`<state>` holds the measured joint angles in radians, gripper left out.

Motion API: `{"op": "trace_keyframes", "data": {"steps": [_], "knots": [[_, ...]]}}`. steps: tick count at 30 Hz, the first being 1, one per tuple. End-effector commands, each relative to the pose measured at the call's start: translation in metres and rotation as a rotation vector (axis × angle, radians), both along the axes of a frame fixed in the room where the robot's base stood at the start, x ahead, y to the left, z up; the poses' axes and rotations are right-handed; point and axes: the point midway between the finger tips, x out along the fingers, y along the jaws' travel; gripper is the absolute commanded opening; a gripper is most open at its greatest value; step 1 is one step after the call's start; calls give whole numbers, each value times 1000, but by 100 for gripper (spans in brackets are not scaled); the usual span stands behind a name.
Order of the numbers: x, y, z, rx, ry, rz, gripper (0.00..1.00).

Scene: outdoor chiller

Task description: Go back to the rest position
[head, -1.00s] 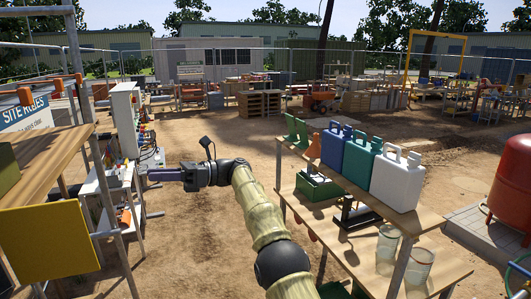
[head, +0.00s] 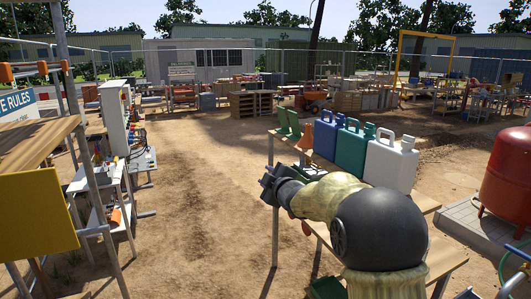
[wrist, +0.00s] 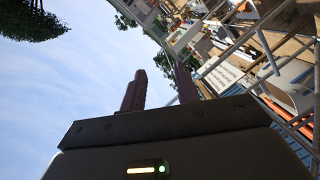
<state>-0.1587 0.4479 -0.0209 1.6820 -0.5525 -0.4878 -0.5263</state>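My gripper (head: 268,186) is in the middle of the head view, in front of the left end of the wooden shelf (head: 425,201). My arm is folded back, with a large dark joint close to the head camera. In the wrist view my gripper (wrist: 160,74) shows two dark fingers standing apart, with nothing visible between them. The wrist camera is tilted, with sky on the left and the yard on the right. The fingertips are too small to make out in the head view.
A red tank (head: 508,175) stands at right. A yellow panel (head: 36,212) and grey cabinet (head: 114,118) stand at left. Bare dirt lies between.

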Motion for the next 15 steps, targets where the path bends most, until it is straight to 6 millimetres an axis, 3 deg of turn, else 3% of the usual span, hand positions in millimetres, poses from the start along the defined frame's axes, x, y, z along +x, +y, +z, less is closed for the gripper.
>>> {"op": "trace_keyframes", "data": {"steps": [1, 6, 11, 15], "knots": [[-14, -19, -23, 37, 92, -63, 32], [-73, -71, -93, 173, 395, -277, 32], [-143, -107, -153, 291, 651, -475, 32], [-213, -129, -199, 387, 856, -649, 32]]}}
